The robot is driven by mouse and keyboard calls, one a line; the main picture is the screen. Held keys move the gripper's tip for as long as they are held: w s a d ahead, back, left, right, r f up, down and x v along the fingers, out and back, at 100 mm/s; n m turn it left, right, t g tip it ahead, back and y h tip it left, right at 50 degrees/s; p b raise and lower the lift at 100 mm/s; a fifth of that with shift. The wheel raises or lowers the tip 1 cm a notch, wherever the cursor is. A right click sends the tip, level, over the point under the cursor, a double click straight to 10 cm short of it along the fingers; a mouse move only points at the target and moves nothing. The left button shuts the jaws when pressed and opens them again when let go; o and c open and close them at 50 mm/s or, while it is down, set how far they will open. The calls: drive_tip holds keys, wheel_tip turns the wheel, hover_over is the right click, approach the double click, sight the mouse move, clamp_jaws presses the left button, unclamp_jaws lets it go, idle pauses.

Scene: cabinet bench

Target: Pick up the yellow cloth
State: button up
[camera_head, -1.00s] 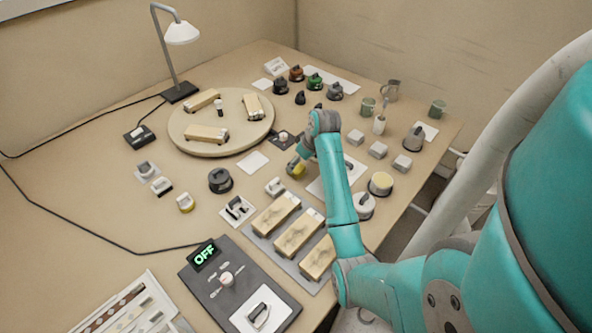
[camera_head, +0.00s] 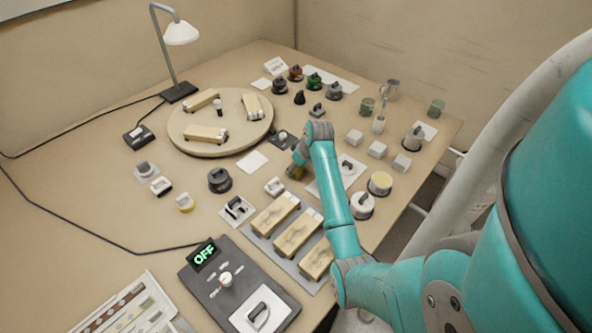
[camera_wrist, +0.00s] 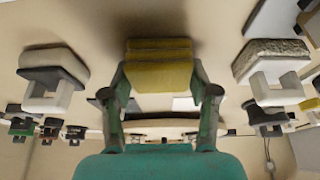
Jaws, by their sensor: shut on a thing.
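The yellow cloth (camera_wrist: 160,74) looks like a folded, layered pad. In the wrist view it sits between the two fingers of my gripper (camera_wrist: 162,88), which are shut on it from both sides. In the head view my gripper (camera_head: 295,172) is low over the middle of the bench, with a little of the yellow showing at its tip. I cannot tell whether the cloth is touching the bench or just above it.
A round wooden board (camera_head: 222,143) with wooden blocks lies left of my gripper. A row of wooden-topped blocks (camera_head: 297,232) stands in front of it. A yellow-topped round pot (camera_head: 380,182) and a white-lidded pot (camera_head: 362,205) are to the right. Open bench lies at the left.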

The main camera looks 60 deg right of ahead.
wheel_tip(320, 180, up, 10)
drive_tip(key=o, duration=0.3)
drive_tip(key=c, duration=0.4)
drive_tip(key=shift+a, duration=0.15)
